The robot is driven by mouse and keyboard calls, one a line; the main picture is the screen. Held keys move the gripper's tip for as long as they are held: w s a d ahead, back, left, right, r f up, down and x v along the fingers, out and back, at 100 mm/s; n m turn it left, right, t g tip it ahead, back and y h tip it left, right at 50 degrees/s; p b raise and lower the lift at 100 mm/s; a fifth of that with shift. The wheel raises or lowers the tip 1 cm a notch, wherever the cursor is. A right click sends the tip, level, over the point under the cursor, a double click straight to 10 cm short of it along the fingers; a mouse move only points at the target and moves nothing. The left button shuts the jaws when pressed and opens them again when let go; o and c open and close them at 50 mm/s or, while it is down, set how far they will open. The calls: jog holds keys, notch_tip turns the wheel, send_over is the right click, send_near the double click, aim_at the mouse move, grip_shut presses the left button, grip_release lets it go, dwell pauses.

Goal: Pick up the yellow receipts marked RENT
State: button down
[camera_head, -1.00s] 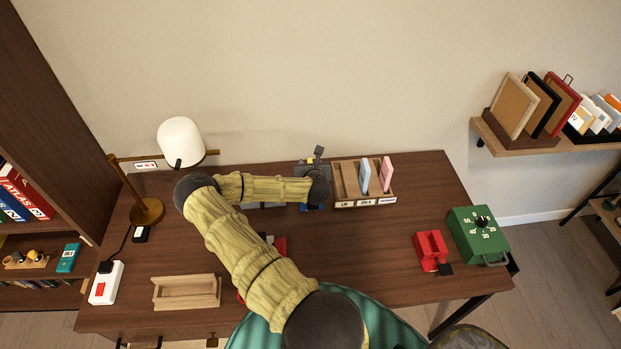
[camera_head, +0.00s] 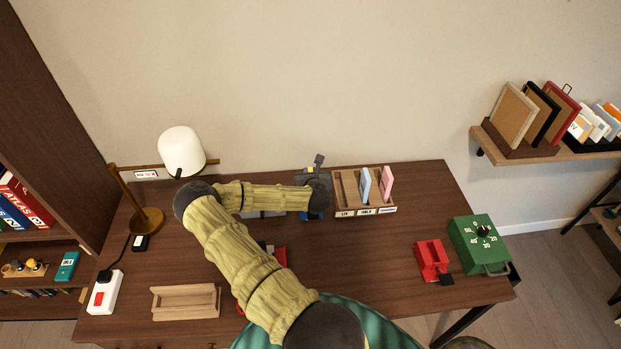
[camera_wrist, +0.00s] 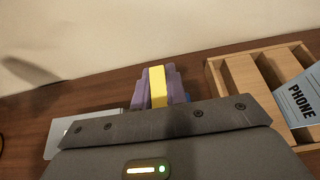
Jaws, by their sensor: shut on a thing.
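My gripper (camera_wrist: 157,74) points at the desk beside the divided wooden rack (camera_wrist: 218,82). Its purple-grey fingers are shut on a yellow piece (camera_wrist: 158,90), seen narrow and edge-on between them. I take it for the yellow receipts, but no RENT lettering shows. In the head view my gripper (camera_head: 318,172) is just left of the rack (camera_head: 348,188), and my arm and wrist hide what it holds. A blue slip (camera_head: 365,183) and a pink slip (camera_head: 386,180) stand in the rack. The blue one reads PHONE in the wrist view (camera_wrist: 298,100). The rack's left compartment looks empty.
A flat grey thing (camera_head: 262,214) lies partly under my forearm. A red thing (camera_head: 280,256) is partly hidden by my arm. The lamp (camera_head: 182,152), wooden tray (camera_head: 186,303), red holder (camera_head: 431,258) and green timer box (camera_head: 478,243) stand around. Desk right of centre is clear.

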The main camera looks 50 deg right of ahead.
notch_tip(320, 180, up, 28)
jog(key=b, duration=0.2)
jog(key=shift+f, duration=0.15)
dwell(0.4)
